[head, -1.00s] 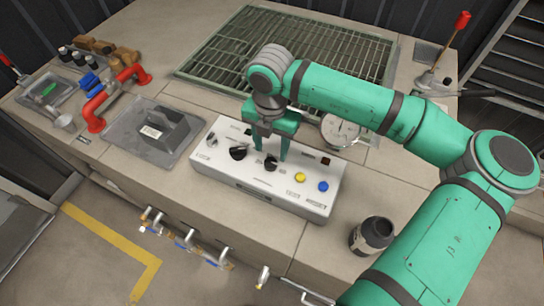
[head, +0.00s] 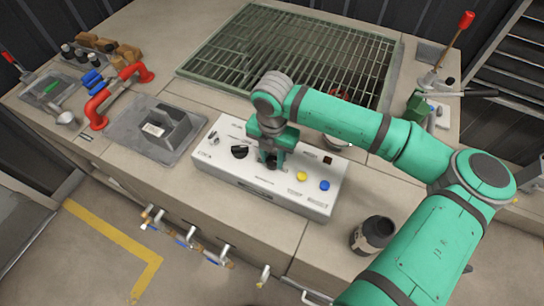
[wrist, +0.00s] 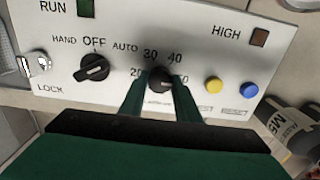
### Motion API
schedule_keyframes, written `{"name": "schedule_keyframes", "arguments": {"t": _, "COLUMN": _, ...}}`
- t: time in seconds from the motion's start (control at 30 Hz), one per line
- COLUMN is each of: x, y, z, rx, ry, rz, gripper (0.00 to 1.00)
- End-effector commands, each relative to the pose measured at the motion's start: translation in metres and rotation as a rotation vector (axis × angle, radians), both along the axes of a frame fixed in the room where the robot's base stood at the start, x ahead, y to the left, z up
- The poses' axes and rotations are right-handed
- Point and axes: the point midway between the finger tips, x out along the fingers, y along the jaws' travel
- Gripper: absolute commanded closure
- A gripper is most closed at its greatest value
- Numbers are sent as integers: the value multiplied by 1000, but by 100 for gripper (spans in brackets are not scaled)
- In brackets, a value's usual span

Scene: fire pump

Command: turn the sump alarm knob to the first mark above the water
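The sump alarm knob (wrist: 160,80) is black and round, with 20, 30, 40 and 50 printed around it on a white control panel (wrist: 190,50). Its pointer appears to face up, between 30 and 40, but the exact angle is hard to read. My gripper (wrist: 161,92) has one green finger on each side of the knob, close against it, and looks shut on it. In the head view my gripper (head: 272,160) is down at the panel and partly covers the knob. The water level is not readable in these views.
On the panel are another black knob (wrist: 92,68) marked HAND, OFF, AUTO, a yellow button (wrist: 213,85) and a blue button (wrist: 249,90). A dark jar (head: 373,235) stands at the right. A metal grating (head: 245,55) lies behind; my arm hides most of the round gauge.

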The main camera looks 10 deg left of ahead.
Motion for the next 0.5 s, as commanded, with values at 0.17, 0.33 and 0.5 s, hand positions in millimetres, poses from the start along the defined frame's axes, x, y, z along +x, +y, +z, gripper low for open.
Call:
{"name": "schedule_keyframes", "arguments": {"t": 0.17, "x": 0, "y": 0, "z": 0, "rx": 0, "ry": 0, "rz": 4, "gripper": 93}}
{"name": "schedule_keyframes", "arguments": {"t": 0.33, "x": 0, "y": 0, "z": 0, "rx": 0, "ry": 0, "rz": 39, "gripper": 93}}
{"name": "schedule_keyframes", "arguments": {"t": 0.5, "x": 0, "y": -1, "z": 0, "rx": -2, "ry": -1, "rz": 126, "gripper": 93}}
